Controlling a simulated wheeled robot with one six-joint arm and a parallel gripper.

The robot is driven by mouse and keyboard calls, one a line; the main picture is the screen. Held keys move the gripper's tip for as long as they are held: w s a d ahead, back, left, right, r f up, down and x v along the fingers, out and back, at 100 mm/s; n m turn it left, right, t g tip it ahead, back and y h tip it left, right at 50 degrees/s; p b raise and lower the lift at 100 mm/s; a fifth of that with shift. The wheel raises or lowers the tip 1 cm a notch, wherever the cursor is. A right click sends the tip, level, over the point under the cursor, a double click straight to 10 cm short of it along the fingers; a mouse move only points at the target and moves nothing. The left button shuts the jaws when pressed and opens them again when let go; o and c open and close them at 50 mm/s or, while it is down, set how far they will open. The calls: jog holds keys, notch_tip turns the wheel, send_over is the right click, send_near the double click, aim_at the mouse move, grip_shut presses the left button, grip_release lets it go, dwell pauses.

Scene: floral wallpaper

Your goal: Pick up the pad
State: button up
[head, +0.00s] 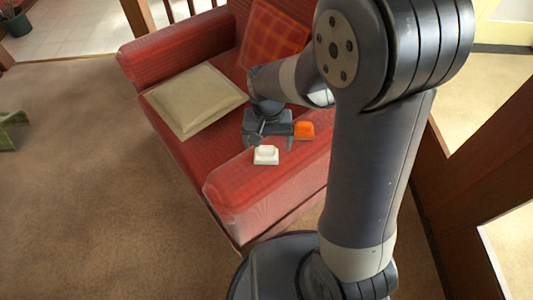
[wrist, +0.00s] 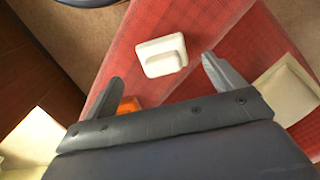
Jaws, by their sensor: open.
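A small white block-like object (head: 266,156) with a raised part lies on the red sofa's near armrest; it also shows in the wrist view (wrist: 160,55). A small orange object (head: 304,130) lies just right of my gripper in the head view; in the wrist view it (wrist: 129,104) is partly hidden by the gripper. I cannot tell for certain which of them is the pad. My gripper (head: 272,138) is open and empty above the sofa. In the wrist view its fingertips (wrist: 162,71) are spread on either side of the white object's near edge, apart from it.
The red sofa (head: 195,150) holds a cream cushion (head: 195,100) and an orange plaid cushion (head: 272,42). A wooden frame (head: 480,170) stands at the right. Carpet (head: 80,200) is clear at the left.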

aim_at(266, 147)
notch_tip(266, 147, down, 5)
jog(key=shift+w+a+f+b, duration=0.15)
jog(key=shift+f+b, duration=0.05)
jog(key=shift+b, duration=0.65)
jog(key=shift+r, duration=0.1)
jog(key=c, duration=1.1)
notch_tip(266, 147, up, 10)
jog(key=p, duration=0.3)
